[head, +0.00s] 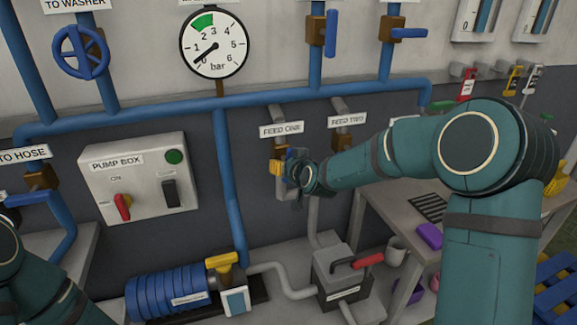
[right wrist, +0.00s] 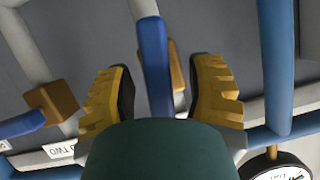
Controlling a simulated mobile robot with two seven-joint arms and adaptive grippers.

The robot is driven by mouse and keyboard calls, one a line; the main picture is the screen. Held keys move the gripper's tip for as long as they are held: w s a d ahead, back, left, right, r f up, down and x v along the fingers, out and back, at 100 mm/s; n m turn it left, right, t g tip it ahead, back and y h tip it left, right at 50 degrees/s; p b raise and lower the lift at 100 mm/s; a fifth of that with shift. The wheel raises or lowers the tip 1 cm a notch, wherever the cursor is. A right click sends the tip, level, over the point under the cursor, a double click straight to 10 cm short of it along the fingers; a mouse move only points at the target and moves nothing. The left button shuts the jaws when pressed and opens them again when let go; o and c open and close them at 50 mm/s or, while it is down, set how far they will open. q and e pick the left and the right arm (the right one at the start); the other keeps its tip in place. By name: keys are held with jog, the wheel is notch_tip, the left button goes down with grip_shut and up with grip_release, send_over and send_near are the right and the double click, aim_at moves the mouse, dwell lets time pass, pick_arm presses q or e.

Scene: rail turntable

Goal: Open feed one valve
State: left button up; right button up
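The feed one valve has a brown body (head: 279,152) under its "FEED ONE" label (head: 281,130) on the wall. My right gripper (head: 286,170) is at this valve and hides part of it in the head view. In the right wrist view the blue valve handle (right wrist: 153,60) stands lengthwise between the two yellow fingers of my right gripper (right wrist: 162,90). The fingers are open, with a visible gap on the right side of the handle. Of my left arm, only links show at the lower left; its gripper is out of view.
The feed two valve (head: 342,142) is just right of feed one; its blue handle (right wrist: 20,125) shows in the wrist view. The pump box (head: 140,180) and gauge (head: 214,44) are on the wall. A blue pump (head: 170,292) and a red-handled box (head: 342,285) stand below.

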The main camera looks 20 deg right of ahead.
jog(key=v, duration=1.2)
dwell(0.5)
